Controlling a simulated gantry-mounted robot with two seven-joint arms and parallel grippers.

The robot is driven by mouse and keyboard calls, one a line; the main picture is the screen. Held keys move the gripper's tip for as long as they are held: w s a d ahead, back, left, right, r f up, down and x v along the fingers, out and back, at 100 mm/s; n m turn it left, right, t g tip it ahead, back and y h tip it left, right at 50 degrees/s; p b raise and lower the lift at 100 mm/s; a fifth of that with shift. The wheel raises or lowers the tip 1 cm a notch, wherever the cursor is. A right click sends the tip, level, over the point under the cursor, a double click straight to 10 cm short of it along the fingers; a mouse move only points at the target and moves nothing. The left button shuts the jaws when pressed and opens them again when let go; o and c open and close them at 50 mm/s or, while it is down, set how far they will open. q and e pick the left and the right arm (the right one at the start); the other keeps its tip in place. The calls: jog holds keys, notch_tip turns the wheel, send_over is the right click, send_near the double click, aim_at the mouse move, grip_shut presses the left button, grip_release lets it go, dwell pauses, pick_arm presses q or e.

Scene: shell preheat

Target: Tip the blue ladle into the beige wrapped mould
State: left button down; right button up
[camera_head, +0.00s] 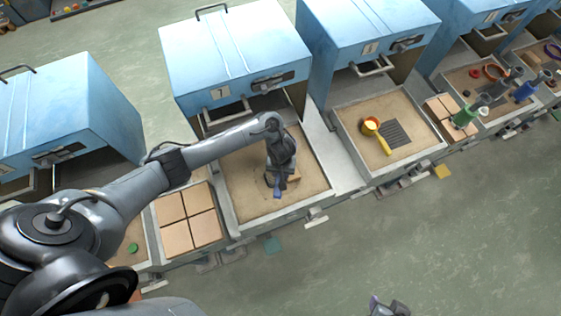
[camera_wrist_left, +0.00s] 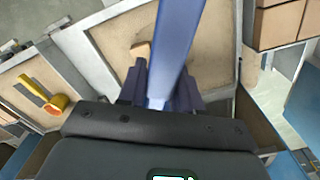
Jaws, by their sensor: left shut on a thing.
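My left gripper (camera_head: 279,182) is over the sand-filled tray in front of the middle blue cabinet. In the left wrist view its fingers (camera_wrist_left: 158,98) are shut on a long blue bar, which looks like the blue ladle's handle (camera_wrist_left: 180,35). The ladle's bowl is not clearly visible; a small blue part (camera_head: 278,193) shows below the gripper in the head view. The beige mould (camera_head: 294,177) sits on the sand just right of the gripper, partly hidden by it. It also shows in the left wrist view (camera_wrist_left: 141,50). A dark piece (camera_head: 388,308) at the bottom edge may be my right gripper.
The sand tray (camera_head: 245,205) has raised walls. Beige square blocks (camera_head: 188,222) lie left of it. A yellow ladle (camera_head: 372,127) lies in the tray to the right, beside a dark grate (camera_head: 397,133). Green and blue vessels stand farther right. The floor in front is mostly clear.

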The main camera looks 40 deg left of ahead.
pick_arm(q)
notch_tip(320, 180, down, 3)
jog(key=t+h+b, duration=0.1)
jog(key=h+b, duration=0.1)
jog(key=b, duration=0.2)
jog(key=shift+w+d, duration=0.15)
dwell(0.9)
jog(key=t+h+b, duration=0.1)
jog(key=t+h, duration=0.2)
jog(key=h, duration=0.2)
dwell(0.4)
dwell(0.4)
jog(key=shift+t+h, duration=0.5)
jog(key=shift+h, duration=0.1)
